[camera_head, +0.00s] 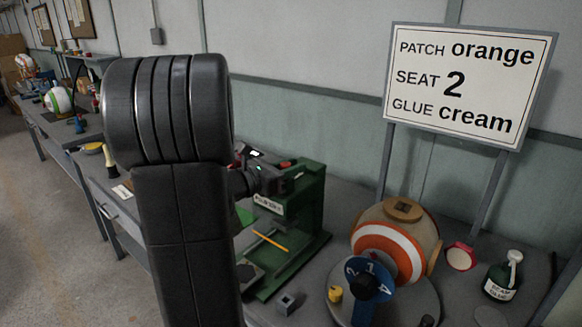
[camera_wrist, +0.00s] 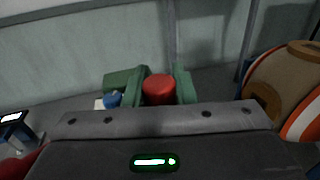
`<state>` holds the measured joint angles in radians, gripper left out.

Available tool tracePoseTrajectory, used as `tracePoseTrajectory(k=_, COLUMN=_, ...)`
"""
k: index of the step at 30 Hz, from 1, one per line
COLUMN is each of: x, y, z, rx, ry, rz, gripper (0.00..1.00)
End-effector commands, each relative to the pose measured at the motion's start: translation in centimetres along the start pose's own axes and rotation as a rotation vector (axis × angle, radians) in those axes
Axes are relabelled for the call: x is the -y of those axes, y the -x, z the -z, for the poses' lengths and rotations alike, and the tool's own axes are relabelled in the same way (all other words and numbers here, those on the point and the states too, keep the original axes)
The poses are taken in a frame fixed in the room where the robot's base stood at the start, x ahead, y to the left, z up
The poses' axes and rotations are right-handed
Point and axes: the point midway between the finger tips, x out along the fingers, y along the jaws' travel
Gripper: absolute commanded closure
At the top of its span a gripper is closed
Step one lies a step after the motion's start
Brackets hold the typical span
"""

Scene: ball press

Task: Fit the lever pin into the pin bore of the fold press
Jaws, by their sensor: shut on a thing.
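The green fold press (camera_head: 310,195) stands on the bench, right of my arm in the head view, with a white label on its front. My gripper (camera_head: 270,178) is beside the upper part of the press, partly hidden by my arm. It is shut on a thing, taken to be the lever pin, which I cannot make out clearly. In the wrist view a red cylinder (camera_wrist: 158,89) shows between green press parts (camera_wrist: 184,87), beyond the grey gripper plate. I cannot see the pin bore or whether the pin touches it.
An orange-and-white ball (camera_head: 395,240) sits on a round stand at the right. A glue bottle (camera_head: 503,276), a red-rimmed cup (camera_head: 460,257) and a small grey block (camera_head: 287,303) stand nearby. A sign (camera_head: 468,80) rises behind. A pencil (camera_head: 270,241) lies at the press.

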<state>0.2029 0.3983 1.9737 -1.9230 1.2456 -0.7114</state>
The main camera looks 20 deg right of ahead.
Motion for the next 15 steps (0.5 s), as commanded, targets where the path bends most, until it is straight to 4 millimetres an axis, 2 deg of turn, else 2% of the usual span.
tracePoseTrajectory(k=13, x=0.00, y=0.00, z=1.24, rx=0.000, ry=0.000, rz=0.000, gripper=0.99)
tracePoseTrajectory(k=14, x=0.00, y=0.00, z=1.14, rx=0.000, ry=0.000, rz=0.000, gripper=0.72)
tracePoseTrajectory(k=15, x=0.00, y=0.00, z=1.09, rx=0.000, ry=0.000, rz=0.000, gripper=0.64)
